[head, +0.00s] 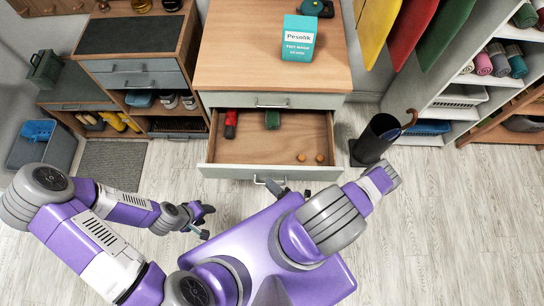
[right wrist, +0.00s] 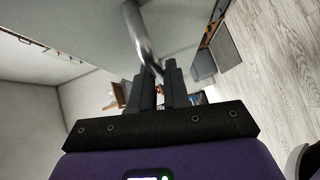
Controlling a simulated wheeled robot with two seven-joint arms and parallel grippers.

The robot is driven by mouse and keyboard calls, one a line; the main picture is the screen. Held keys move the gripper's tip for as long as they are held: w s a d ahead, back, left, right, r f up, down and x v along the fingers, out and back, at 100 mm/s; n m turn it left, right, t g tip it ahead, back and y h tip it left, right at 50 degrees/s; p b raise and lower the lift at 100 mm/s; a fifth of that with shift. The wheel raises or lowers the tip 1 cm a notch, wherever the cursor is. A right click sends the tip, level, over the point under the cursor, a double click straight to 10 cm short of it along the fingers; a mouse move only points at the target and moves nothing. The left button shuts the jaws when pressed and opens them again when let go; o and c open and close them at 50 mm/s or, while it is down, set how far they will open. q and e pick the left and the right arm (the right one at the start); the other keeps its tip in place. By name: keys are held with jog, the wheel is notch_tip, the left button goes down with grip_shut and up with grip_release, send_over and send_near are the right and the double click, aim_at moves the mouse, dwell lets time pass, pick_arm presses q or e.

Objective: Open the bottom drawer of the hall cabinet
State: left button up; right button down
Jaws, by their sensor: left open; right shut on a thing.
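The hall cabinet (head: 345,55) has a wooden top and pale grey drawer fronts. Its upper drawer (head: 320,101) is closed. A lower drawer (head: 235,172) stands pulled well out; whether another lies beneath it is hidden. My right gripper (head: 279,189), partly hidden by my arm, is at this drawer's front. In the right wrist view its fingers (right wrist: 160,88) are shut on the metal bar handle (right wrist: 143,42), which also shows in the head view (head: 262,180). My left gripper (head: 206,222) is open and empty, over the floor left of the drawer.
The open drawer holds a red item (head: 231,124), a green item (head: 272,119) and two small orange-brown items (head: 319,158). A teal box (head: 299,40) stands on the cabinet top. A dark umbrella stand (head: 374,139) is close right of the drawer. Floor at far right is clear.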

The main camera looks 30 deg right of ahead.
jog(key=shift+a, duration=0.15)
jog(key=c, duration=1.2)
grip_release()
jog(key=shift+s, duration=0.15)
jog(key=v, duration=0.7)
jog(key=shift+s+r+p, duration=0.1)
jog(key=shift+s+p, duration=0.1)
jog(key=shift+p, duration=0.1)
